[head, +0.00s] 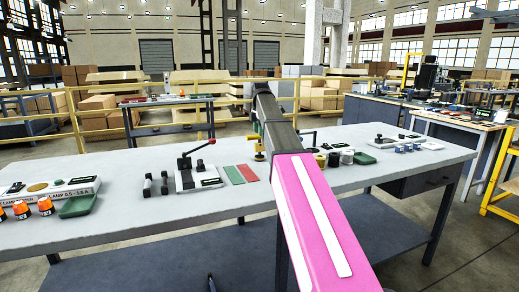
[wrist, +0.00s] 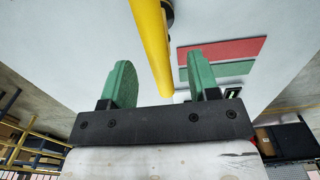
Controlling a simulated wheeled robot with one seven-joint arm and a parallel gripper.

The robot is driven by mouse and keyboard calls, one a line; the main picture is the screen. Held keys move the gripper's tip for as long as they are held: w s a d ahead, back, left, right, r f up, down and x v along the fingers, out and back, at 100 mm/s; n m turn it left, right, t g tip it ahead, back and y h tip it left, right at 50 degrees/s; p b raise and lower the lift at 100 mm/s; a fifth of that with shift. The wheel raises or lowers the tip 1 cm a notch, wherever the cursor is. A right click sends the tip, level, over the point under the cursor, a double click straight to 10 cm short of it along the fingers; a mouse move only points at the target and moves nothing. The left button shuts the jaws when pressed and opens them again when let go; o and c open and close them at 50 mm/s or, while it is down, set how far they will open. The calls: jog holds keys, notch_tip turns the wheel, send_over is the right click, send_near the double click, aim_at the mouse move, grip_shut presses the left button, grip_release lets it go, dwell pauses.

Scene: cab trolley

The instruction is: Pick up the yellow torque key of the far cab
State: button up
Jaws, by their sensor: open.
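The yellow torque key shows in the wrist view as a long yellow bar (wrist: 152,45), with a dark round part beside its upper end. In the head view a small yellow piece (head: 259,148), likely the same key, stands on the grey table beside my arm. My gripper (wrist: 160,58) is open, with one green finger on each side of the bar in the picture.
Beside the key lie a red card (head: 247,173) and a green card (head: 233,175). Left of them is a lever device (head: 198,178) with a red knob. Orange lamps (head: 45,205) are far left. The table's front is mostly clear.

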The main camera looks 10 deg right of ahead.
aim_at(260, 139)
notch_tip(260, 139, down, 5)
jog(key=shift+w+a+f, duration=0.1)
jog(key=shift+a, duration=0.05)
grip_shut()
